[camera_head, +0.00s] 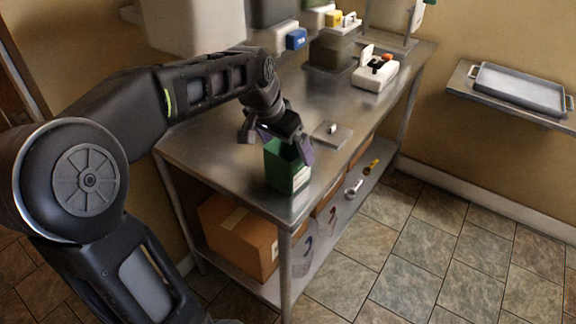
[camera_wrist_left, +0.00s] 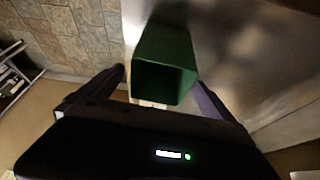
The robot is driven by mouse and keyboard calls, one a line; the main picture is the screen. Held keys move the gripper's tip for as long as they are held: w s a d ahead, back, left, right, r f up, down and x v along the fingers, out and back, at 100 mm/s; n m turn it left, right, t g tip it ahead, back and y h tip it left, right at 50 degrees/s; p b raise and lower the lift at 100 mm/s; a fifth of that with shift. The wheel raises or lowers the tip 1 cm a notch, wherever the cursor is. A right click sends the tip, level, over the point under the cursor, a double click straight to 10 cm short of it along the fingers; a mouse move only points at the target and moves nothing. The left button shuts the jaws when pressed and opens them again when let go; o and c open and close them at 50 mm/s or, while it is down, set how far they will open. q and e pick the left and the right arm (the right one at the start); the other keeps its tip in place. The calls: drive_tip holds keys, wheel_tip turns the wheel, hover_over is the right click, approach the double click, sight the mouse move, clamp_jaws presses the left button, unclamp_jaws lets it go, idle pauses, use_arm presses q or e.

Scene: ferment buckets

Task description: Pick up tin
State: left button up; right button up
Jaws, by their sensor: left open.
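A green square tin (camera_head: 287,168) stands upright on the steel table near its front corner. My left gripper (camera_head: 279,148) is above and around the top of the tin, with its fingers apart. In the left wrist view the tin (camera_wrist_left: 163,62) shows its dark open top between the two fingers (camera_wrist_left: 160,88), with one finger on each side. I cannot tell whether either finger touches it. My right gripper is not in view.
The steel table (camera_head: 215,150) has a small flat plate (camera_head: 332,134) beside the gripper. A white box (camera_head: 375,73) and several containers stand farther back. A cardboard box (camera_head: 240,235) sits on the lower shelf. A grey tray (camera_head: 522,88) lies on a wall shelf.

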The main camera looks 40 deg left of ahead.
sight(291, 156)
use_arm(q)
drive_tip(key=shift+p+x, duration=0.4)
drive_tip(key=shift+x, duration=2.2)
drive_tip(key=c, duration=1.5)
